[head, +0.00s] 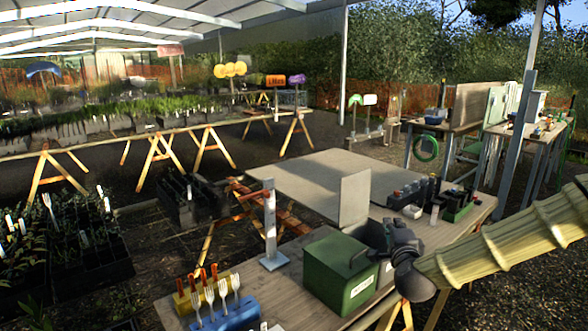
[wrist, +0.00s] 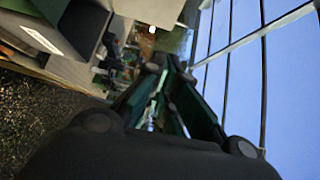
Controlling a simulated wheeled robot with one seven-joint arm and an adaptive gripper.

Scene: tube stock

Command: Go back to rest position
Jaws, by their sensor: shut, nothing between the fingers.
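My gripper (head: 380,236) is dark and hangs at the end of my arm, beside and seemingly just behind the green metal box (head: 328,280) on the near table.
The near table (head: 300,250) also holds a post on a base (head: 270,225), an upright board (head: 354,200), a blue holder with forks (head: 228,318) and a rack of dark pots (head: 425,195). Plant trays (head: 85,245) lie on the left.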

